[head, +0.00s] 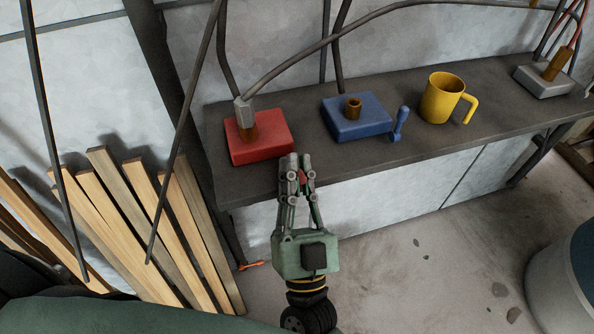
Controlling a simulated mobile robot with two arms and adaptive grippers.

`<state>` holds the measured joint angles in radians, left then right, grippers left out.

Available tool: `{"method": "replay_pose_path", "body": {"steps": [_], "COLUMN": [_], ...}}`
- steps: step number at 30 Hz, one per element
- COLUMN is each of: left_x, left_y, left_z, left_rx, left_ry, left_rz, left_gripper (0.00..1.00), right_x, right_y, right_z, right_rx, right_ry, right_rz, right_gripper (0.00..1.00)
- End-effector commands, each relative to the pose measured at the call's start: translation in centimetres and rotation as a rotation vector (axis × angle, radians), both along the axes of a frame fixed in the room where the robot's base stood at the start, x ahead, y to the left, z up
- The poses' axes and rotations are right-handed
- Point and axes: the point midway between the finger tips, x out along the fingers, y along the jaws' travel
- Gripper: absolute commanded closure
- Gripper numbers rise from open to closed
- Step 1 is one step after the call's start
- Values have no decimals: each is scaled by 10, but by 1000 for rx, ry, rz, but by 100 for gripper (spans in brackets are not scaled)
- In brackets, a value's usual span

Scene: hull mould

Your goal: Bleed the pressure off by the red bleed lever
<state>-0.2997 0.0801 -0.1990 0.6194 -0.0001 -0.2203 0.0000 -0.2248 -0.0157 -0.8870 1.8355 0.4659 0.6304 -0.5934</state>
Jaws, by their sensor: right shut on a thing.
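The red block (259,137) sits on the left end of the dark bench. A grey hose connector (243,112) stands upright on its brass fitting (249,133). My right gripper (297,163) reaches up to the bench's front edge, just right of the red block. It is shut on the red bleed lever (303,179), of which only a small red part shows between the fingers. The rest of the lever is hidden by the fingers. My left gripper is not in view.
On the bench (420,158) stand a blue block (356,121) with a blue lever (401,124), a yellow mug (440,99) and a grey block (543,83). Hoses hang above. Wooden planks (128,215) lean at the left. A round drum (560,275) stands lower right.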

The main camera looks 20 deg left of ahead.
Motion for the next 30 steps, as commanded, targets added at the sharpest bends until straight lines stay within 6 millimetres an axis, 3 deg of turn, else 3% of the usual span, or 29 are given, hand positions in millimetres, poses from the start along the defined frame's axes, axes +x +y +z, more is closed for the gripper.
{"method": "replay_pose_path", "body": {"steps": [5,6,12,23,30], "left_x": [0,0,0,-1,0], "left_y": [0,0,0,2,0], "left_z": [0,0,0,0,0], "left_rx": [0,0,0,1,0], "left_ry": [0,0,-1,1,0], "left_rz": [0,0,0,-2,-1], "left_gripper": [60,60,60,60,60], "right_x": [0,0,0,-4,-36], "right_y": [0,-1,0,-2,-14], "right_z": [-1,-1,-1,-4,-29], "right_rx": [-4,-4,-2,-2,-6], "right_ry": [1,1,1,2,7], "right_rz": [-3,-3,-2,0,1], "right_gripper": [100,85,69,69,69]}}
